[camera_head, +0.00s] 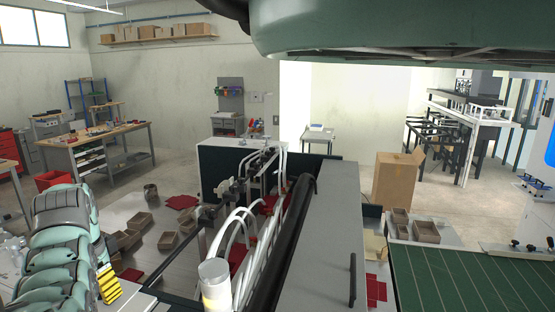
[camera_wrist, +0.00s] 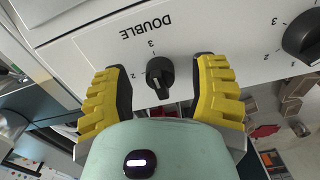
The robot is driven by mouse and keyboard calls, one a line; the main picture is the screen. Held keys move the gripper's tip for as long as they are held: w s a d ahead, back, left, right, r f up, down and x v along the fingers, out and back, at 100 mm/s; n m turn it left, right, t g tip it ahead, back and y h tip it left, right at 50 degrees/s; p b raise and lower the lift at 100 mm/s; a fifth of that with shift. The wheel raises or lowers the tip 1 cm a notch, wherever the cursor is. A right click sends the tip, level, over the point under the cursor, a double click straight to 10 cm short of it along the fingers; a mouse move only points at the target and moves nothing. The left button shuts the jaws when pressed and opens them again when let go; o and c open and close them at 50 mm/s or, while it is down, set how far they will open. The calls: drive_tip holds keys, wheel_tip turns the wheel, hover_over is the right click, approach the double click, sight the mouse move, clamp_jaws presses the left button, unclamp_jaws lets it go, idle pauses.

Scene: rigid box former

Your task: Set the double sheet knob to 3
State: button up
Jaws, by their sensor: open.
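The black double sheet knob (camera_wrist: 160,73) sits on a white panel (camera_wrist: 215,35) under the word DOUBLE, which appears upside down in the wrist view. The digits 2 and 3 are printed around it. Its grip bar runs roughly up and down in the picture; which digit it points at is hard to tell. My gripper (camera_wrist: 157,70) is open, with one yellow-and-black finger on each side of the knob and visible gaps between. In the head view, yellow finger parts (camera_head: 108,283) show at lower left; the knob cannot be made out there.
A second black knob (camera_wrist: 302,38) with its own marks is on the same panel to the right. In the head view, the machine's grey cover (camera_head: 325,245) and white curved tubes (camera_head: 245,225) stand right of my arm.

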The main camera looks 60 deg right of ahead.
drive_tip(key=n, duration=0.4)
drive_tip(key=shift+n, duration=0.4)
drive_tip(key=n, duration=0.4)
drive_tip(key=n+p, duration=0.3)
drive_tip(key=shift+s+r+n+p, duration=0.1)
drive_tip(key=shift+r+n+p, duration=0.25)
drive_tip(key=shift+n+p, duration=0.05)
drive_tip(key=n+p, duration=0.1)
drive_tip(key=p, duration=0.1)
drive_tip(key=n+p, duration=0.1)
drive_tip(key=shift+f+n+p, duration=0.2)
drive_tip(key=shift+n+p, duration=0.1)
drive_tip(key=shift+p, duration=0.05)
drive_tip(key=shift+b, duration=0.5)
drive_tip(key=shift+r+b, duration=0.85)
drive_tip(key=shift+r, duration=0.2)
wheel_tip(320, 180, up, 15)
drive_tip(key=p, duration=1.2)
drive_tip(key=w+a+f+t+h, duration=0.2)
drive_tip(key=w+a+t+h, duration=0.1)
drive_tip(key=w+t, duration=0.7)
drive_tip(key=s+a+r+t, duration=0.1)
drive_tip(key=a+r+t, duration=0.2)
drive_tip(key=r+t, duration=0.2)
drive_tip(key=s+a+r+t+h, duration=0.1)
drive_tip(key=a+r+t, duration=0.3)
drive_tip(key=r, duration=0.3)
drive_tip(key=shift+s+t, duration=0.3)
drive_tip(key=shift+t, duration=0.6)
